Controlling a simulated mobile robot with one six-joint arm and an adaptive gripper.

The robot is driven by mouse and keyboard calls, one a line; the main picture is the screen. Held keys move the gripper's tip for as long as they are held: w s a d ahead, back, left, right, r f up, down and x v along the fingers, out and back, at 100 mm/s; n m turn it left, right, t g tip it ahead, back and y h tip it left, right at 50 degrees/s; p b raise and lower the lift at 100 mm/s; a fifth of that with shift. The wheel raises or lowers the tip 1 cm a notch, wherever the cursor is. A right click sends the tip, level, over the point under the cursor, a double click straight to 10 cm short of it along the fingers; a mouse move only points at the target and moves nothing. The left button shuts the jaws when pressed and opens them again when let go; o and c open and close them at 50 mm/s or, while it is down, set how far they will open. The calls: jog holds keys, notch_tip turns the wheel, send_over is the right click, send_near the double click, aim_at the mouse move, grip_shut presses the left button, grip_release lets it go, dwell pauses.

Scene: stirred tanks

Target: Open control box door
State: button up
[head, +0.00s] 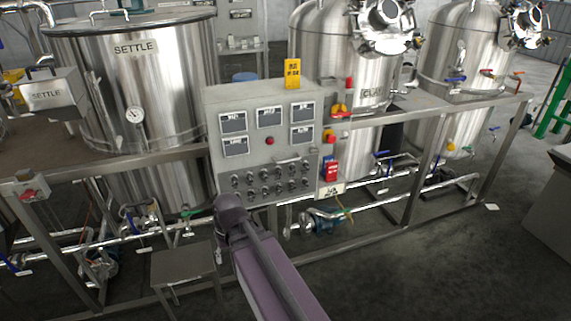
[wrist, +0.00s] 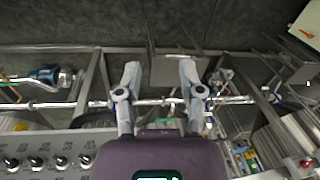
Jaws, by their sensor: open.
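The grey control box (head: 262,157) stands at the middle of the head view, its front facing me. The front has several small dark displays, a red button (head: 268,141) and rows of dark knobs below. The front looks closed; no door handle can be made out. My arm reaches up to the box's lower left corner and hides part of it. In the wrist view my gripper (wrist: 159,76) is open, with nothing between its fingers. Part of the box's knob panel (wrist: 42,148) shows at the lower left of that view, beside my gripper.
A large steel settle tank (head: 150,80) stands left of the box, and more steel tanks (head: 345,75) stand right. Metal frame rails and pipes run below. A small metal stand (head: 183,262) is left of my arm. Floor at the lower right is clear.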

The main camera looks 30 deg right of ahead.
jog(key=w+d+m+t+y+b, duration=0.2)
jog(key=w+d+t+y+b, duration=0.1)
jog(key=w+d+y, duration=0.3)
jog(key=m+t+y+b, duration=0.3)
jog(key=m+t+b, duration=0.45)
jog(key=t, duration=0.55)
send_near(288, 161)
jog(key=v, duration=0.4)
jog(key=shift+w+f, duration=0.2)
jog(key=shift+a, duration=0.1)
jog(key=shift+p+x, duration=0.85)
jog(key=shift+x, duration=6.1)
grip_shut()
